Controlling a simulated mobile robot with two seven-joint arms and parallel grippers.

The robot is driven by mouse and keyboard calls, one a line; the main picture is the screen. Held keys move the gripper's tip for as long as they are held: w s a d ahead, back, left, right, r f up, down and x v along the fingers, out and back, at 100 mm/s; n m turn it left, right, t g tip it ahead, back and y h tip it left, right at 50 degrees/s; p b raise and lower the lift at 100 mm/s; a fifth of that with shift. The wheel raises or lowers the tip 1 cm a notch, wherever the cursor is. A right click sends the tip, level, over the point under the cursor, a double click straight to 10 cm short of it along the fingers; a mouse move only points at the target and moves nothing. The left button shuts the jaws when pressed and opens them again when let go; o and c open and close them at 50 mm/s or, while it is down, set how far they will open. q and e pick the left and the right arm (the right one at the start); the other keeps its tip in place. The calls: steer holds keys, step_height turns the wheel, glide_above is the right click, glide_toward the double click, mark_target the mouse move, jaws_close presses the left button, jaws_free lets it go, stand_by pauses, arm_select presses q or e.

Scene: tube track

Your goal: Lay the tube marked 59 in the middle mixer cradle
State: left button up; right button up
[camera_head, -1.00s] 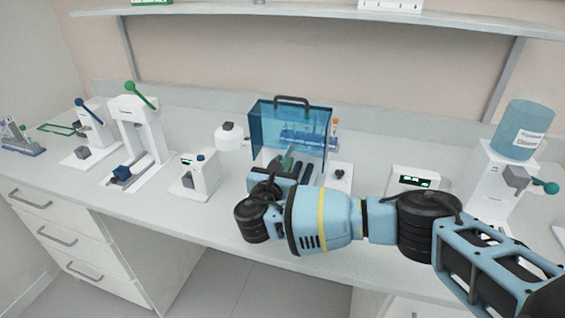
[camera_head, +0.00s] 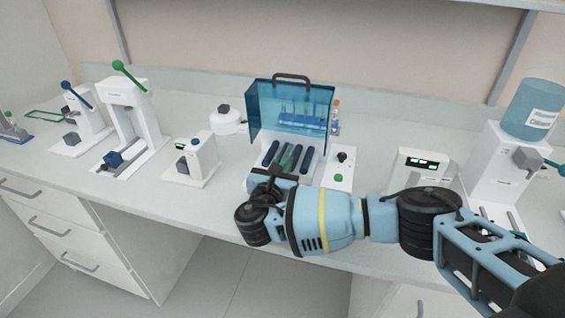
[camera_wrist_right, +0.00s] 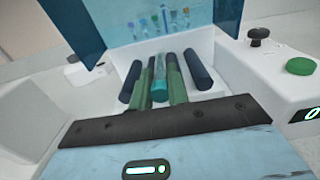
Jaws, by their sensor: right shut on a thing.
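The mixer (camera_head: 254,176) is a white machine with dark roller bars and a raised clear blue lid (camera_head: 287,101). My right gripper (camera_wrist_right: 161,82) is over the roller bed, its two green fingers pointing in among the bars. It is shut on a tube (camera_wrist_right: 160,91), whose teal end shows between the fingers; its number cannot be read. Dark bars show left (camera_wrist_right: 130,82) and right (camera_wrist_right: 198,70) of the fingers. The fingers hide the middle of the bed, and I cannot tell whether the tube touches the bars. My left gripper is not in view.
A tube rack (camera_head: 300,122) shows through the lid. A black knob (camera_wrist_right: 258,35) and a green button (camera_wrist_right: 300,66) are on the mixer's right side. Lever devices stand at left, a white display box (camera_head: 421,164) and a water dispenser (camera_head: 512,150) at right.

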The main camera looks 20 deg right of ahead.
steer(key=shift+f, duration=0.1)
stand_by(0.3)
steer(key=shift+s+f, duration=0.1)
steer(key=shift+f, duration=0.15)
